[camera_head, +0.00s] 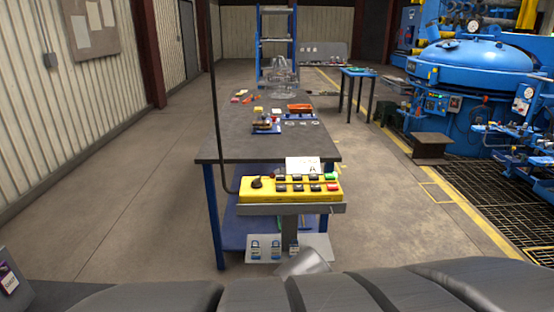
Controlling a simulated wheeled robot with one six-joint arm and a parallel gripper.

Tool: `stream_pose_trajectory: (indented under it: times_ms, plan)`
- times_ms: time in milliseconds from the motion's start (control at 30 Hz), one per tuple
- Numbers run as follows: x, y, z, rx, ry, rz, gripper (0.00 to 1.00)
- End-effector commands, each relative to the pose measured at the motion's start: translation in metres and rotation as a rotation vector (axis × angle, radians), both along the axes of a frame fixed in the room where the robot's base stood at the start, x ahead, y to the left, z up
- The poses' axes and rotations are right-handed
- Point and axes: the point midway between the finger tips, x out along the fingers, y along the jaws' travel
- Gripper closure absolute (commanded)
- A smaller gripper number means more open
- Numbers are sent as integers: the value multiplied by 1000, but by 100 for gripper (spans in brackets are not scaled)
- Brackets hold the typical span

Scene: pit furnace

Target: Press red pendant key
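The yellow pendant (262,195) lies on a grey shelf (237,209) in front of the near end of the dark table. Its top carries two rows of small keys, most of them black. The red key (333,187) sits at the right end of the near row, just in front of a green key (332,177). A black knob (257,183) stands at the left end. Nothing covers the red key. My dark arm fills the bottom of the view, well short of the pendant. My gripper's fingers do not show.
A black cable hangs down to the pendant's left side. A white card (302,164) stands behind the keys. Several small items and an orange tray (299,108) lie on the table (225,148). Padlock-like tags hang below the shelf.

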Motion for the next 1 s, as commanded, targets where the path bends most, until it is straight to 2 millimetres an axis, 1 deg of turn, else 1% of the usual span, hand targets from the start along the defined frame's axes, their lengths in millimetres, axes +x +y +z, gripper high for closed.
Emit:
stream_pose_trajectory:
  times_ms: [200, 233, 733, 1000]
  plan:
    - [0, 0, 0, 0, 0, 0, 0]
    - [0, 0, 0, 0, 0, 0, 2]
    - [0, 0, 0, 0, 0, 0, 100]
    - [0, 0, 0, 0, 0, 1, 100]
